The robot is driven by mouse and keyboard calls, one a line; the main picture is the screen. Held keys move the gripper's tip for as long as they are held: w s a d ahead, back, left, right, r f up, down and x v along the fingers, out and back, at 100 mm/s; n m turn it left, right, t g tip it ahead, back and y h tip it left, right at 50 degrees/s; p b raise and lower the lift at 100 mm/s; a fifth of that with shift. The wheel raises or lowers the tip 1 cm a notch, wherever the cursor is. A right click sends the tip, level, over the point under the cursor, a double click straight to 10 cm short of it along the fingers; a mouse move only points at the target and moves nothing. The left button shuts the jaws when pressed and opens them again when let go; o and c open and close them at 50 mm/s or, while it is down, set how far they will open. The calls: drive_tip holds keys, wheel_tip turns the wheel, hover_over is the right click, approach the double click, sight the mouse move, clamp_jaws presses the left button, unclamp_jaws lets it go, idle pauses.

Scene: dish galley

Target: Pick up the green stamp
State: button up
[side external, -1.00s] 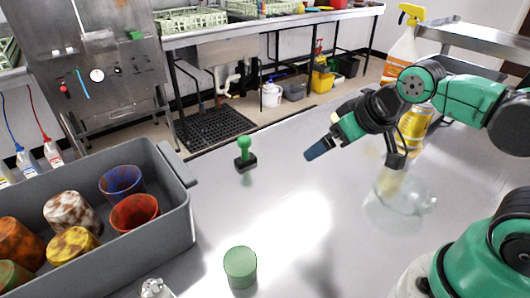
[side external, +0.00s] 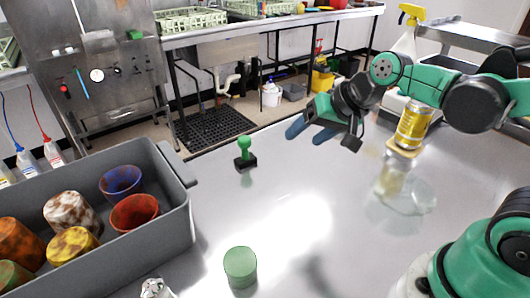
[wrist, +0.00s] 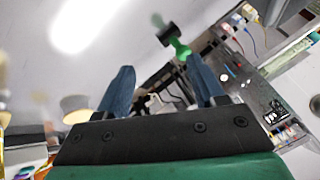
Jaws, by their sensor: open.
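The green stamp (side external: 245,154) stands upright on the steel table, its green knob above a black base. It also shows in the wrist view (wrist: 176,43), above and between the fingertips, nearer the right finger. My gripper (side external: 309,131) is open and empty, with its blue fingers spread apart. It is to the right of the stamp in the side view and apart from it. In the wrist view both blue fingers (wrist: 160,78) show with nothing between them touching.
A grey bin (side external: 180,210) with several coloured cups stands at the left. A green cylinder (side external: 241,267) stands at the front. A yellow can (side external: 412,125) and a clear glass dish (side external: 415,200) are at the right. The table between stamp and green cylinder is clear.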

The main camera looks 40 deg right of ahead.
drive_tip(key=w+f+m+y, duration=0.35)
drive_tip(key=w+m, duration=0.45)
drive_tip(key=m, duration=0.3)
drive_tip(key=m+t+y, duration=0.3)
drive_tip(key=m, duration=0.7)
approach(245, 158)
drive_tip(key=w, duration=0.1)
drive_tip(key=w+a, duration=0.2)
drive_tip(key=w, duration=0.1)
drive_tip(key=shift+f, duration=0.15)
drive_tip(key=shift+f+m+y, duration=0.25)
drive_tip(key=shift+f+m, duration=0.15)
drive_tip(key=shift+m, duration=0.2)
drive_tip(key=shift+x, duration=2.7)
clamp_jaws()
